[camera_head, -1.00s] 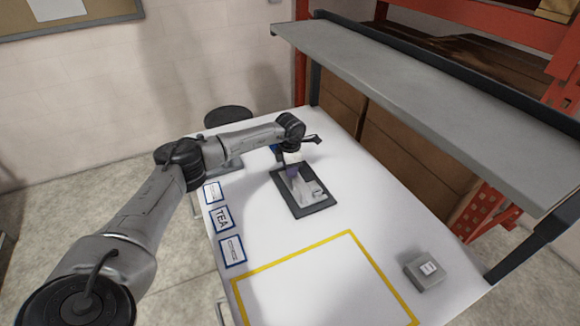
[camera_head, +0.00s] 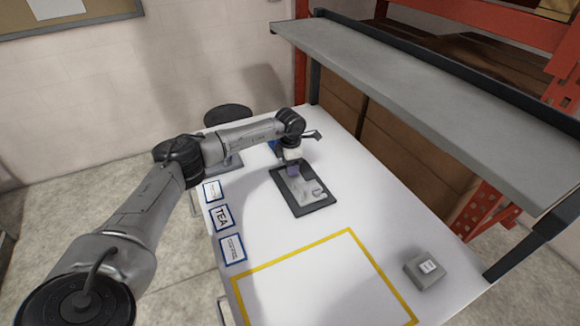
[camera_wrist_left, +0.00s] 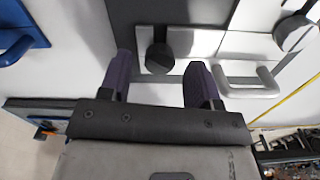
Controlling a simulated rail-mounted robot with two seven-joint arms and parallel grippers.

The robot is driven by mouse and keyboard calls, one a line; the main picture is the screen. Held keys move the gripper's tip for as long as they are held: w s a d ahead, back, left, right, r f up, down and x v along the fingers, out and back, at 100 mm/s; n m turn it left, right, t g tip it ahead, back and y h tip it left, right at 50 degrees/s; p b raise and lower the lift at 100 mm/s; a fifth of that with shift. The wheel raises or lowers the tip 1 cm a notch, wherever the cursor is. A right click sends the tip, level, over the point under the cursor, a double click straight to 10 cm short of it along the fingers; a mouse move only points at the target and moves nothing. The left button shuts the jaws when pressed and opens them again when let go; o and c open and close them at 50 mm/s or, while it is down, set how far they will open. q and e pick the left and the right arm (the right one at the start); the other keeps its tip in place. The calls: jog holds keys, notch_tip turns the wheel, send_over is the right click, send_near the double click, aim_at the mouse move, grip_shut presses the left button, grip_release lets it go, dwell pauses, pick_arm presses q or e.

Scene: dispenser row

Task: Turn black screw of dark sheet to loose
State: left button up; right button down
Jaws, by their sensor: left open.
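The black screw (camera_wrist_left: 158,58) is a round dark knob in the left wrist view, lying between my fingertips in the picture. The dark sheet (camera_wrist_left: 170,12) shows behind it at the top of that view. In the head view, a dark-framed panel (camera_head: 322,206) lies on the table with light parts on it. My left gripper (camera_head: 292,172) is over the far part of this panel, fingers down. In the wrist view its two purple fingers (camera_wrist_left: 160,78) are apart with nothing gripped. I cannot tell whether they touch the screw. The screw is hidden in the head view.
A grey knob (camera_wrist_left: 293,33) and a grey handle (camera_wrist_left: 248,80) are right of the screw. A grey shelf (camera_head: 420,100) overhangs the table's right side. A small grey box (camera_head: 425,270) is at front right. The yellow-outlined area (camera_head: 350,231) is empty.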

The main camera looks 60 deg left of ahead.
pick_arm(q)
notch_tip(320, 180, up, 13)
jog(key=p, duration=0.1)
jog(key=shift+f+p, duration=0.2)
jog(key=shift+p, duration=0.15)
notch_tip(320, 180, down, 13)
jog(key=m+b, duration=0.5)
jog(key=b, duration=0.2)
jog(key=shift+r+b, duration=0.2)
jog(key=shift+b, duration=0.2)
jog(key=shift+f, duration=0.55)
jog(key=shift+c, duration=0.4)
